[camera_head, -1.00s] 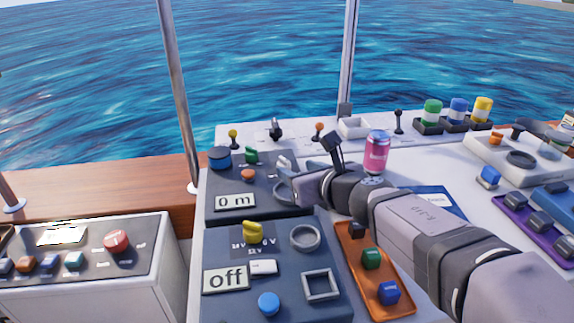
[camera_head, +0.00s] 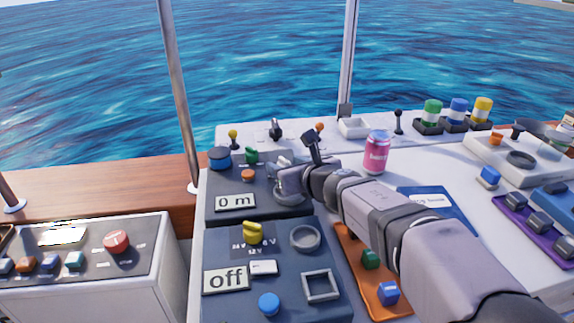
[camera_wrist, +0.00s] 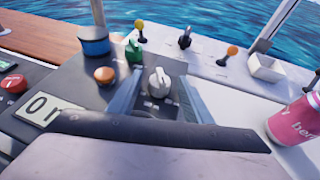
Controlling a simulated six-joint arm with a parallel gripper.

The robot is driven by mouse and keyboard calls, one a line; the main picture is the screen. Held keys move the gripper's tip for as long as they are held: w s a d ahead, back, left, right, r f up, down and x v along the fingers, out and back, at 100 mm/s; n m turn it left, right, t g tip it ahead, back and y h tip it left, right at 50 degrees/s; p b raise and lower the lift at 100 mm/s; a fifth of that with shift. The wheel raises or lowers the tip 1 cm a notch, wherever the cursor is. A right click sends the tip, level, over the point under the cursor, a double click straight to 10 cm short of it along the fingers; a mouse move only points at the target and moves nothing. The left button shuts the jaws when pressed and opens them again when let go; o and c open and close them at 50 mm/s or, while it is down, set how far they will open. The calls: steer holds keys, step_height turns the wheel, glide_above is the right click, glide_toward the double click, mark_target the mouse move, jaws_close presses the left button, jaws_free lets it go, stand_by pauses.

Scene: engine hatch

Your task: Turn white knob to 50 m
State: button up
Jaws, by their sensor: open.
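The white knob (camera_wrist: 159,82) stands on the dark upper panel (camera_head: 226,180). In the wrist view it sits between the two fingers of my open gripper (camera_wrist: 158,95), apart from them as far as I can tell. In the head view my gripper (camera_head: 279,170) is over the right part of this panel and largely hides the knob. The display (camera_head: 235,202) on the panel reads "0 m". Part of it also shows in the wrist view (camera_wrist: 42,108).
A blue round knob (camera_head: 220,157), a green knob (camera_head: 251,156) and an orange button (camera_head: 248,175) are left of the gripper. A pink can (camera_head: 376,153) stands to the right. The lower panel holds a yellow knob (camera_head: 252,233) and an "off" display (camera_head: 226,279).

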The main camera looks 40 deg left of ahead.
steer(key=shift+c, duration=0.3)
steer(key=c, duration=1)
